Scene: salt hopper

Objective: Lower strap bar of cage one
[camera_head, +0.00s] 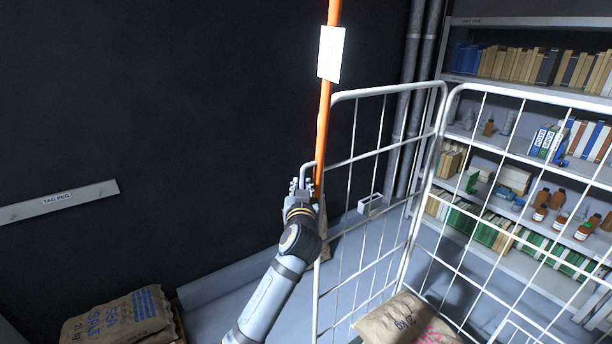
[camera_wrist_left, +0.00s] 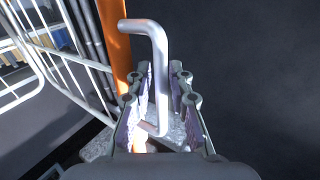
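The orange strap bar (camera_head: 323,130) stands almost upright at the left edge of the white wire cage (camera_head: 345,95), with a blank-looking white tag (camera_head: 331,54) on it. The bar also shows in the left wrist view (camera_wrist_left: 115,42). A grey bent handle (camera_wrist_left: 160,60) sits beside the bar. My left gripper (camera_head: 301,184) is at the handle, low on the bar. In the left wrist view, its fingers (camera_wrist_left: 162,85) are apart, one on each side of the handle, with gaps visible. The bar's lower end is hidden behind my gripper. My right gripper is not in view.
Salt sacks (camera_head: 118,318) lie at lower left, and another sack (camera_head: 405,322) lies in the cage. A tag peg rail (camera_head: 60,201) is on the dark wall. Shelves (camera_head: 540,85) with books and bottles stand behind the cage at right. Pipes (camera_head: 412,90) run up the wall.

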